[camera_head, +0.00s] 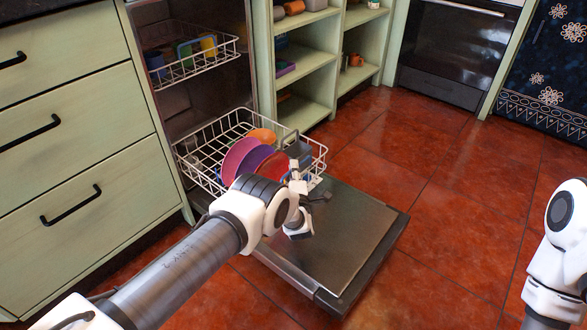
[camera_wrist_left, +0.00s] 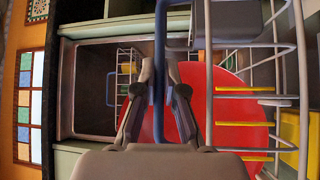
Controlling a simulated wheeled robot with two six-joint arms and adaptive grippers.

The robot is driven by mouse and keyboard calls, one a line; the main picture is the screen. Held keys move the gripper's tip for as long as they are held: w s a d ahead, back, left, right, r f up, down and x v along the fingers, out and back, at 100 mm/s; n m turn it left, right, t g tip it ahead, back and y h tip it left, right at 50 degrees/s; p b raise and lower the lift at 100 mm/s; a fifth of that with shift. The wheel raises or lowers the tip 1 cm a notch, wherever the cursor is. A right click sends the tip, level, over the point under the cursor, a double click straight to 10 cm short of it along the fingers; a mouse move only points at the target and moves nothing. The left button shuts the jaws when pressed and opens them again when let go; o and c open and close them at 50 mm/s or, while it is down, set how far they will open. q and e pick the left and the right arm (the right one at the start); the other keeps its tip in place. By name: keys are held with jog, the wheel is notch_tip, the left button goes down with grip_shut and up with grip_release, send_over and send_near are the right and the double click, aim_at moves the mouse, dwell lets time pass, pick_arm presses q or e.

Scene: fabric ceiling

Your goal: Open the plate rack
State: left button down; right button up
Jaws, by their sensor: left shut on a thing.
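The plate rack (camera_head: 190,160) is a white wire basket at the bottom of the open dishwasher. It stands out over the lowered door (camera_head: 345,240). Several plates stand in it, among them a pink one (camera_head: 238,158), a purple one and an orange one. In the left wrist view a large red plate (camera_wrist_left: 235,105) shows behind the wires. My left gripper (camera_head: 298,165) is at the rack's front side. In the left wrist view my left gripper (camera_wrist_left: 160,95) is shut on the rack's dark blue-grey handle bar (camera_wrist_left: 160,35). My right gripper is out of view; only part of that arm shows.
An upper rack (camera_head: 195,65) with colourful cups is above, inside the dishwasher. Green drawers (camera_head: 80,140) with black handles stand at left. Open shelves (camera_head: 305,65) stand behind at right. The red tiled floor (camera_head: 450,200) right of the door is clear.

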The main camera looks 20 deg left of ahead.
pick_arm(q)
jog(key=c, duration=1.2)
grip_release()
jog(key=shift+c, duration=0.2)
jog(key=v, duration=1.2)
